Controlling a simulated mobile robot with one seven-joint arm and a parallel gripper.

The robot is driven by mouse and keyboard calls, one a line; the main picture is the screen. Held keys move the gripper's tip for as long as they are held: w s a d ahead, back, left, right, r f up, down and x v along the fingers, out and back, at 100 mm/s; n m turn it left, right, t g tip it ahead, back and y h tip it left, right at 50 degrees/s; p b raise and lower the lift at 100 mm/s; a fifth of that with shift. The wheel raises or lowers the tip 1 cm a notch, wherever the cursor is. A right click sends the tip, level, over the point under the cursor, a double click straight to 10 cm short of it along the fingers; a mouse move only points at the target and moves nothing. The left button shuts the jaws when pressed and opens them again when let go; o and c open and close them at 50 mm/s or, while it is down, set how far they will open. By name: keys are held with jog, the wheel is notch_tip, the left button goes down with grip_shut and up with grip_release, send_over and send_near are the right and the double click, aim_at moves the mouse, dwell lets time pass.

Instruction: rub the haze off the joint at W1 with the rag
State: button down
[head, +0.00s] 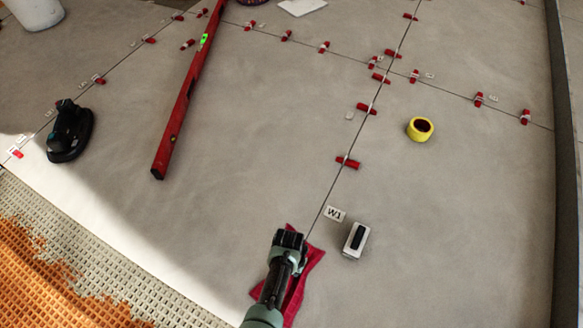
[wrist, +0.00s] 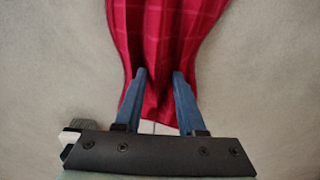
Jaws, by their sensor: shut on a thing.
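The rag (head: 313,258) is red, and the wrist view shows a checked weave on it (wrist: 163,35). It lies bunched on the grey tiles over the near end of a dark joint. My gripper (head: 290,240) is low over the rag and hides part of it. In the wrist view the two blue fingers (wrist: 158,75) are shut on the gathered rag. The white W1 label (head: 334,213) lies flat just beyond the rag, next to the joint (head: 319,212). The joint under the rag is hidden, and I cannot make out any haze.
A white block with a black handle (head: 356,240) sits close right of the rag. A yellow tape roll (head: 421,129), a red level (head: 186,100) and a black suction cup tool (head: 70,132) lie farther off. Several red clips, one here (head: 347,162), stand along the joints.

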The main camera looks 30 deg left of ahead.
jog(key=shift+s, duration=0.4)
jog(key=shift+s+p, duration=1.35)
jog(key=shift+s, duration=0.5)
jog(key=shift+s+d+p, duration=0.15)
jog(key=shift+s+p, duration=0.45)
jog(key=shift+s, duration=0.2)
jog(key=shift+s+p, duration=0.55)
jog(key=shift+s, duration=0.5)
jog(key=shift+s, duration=0.1)
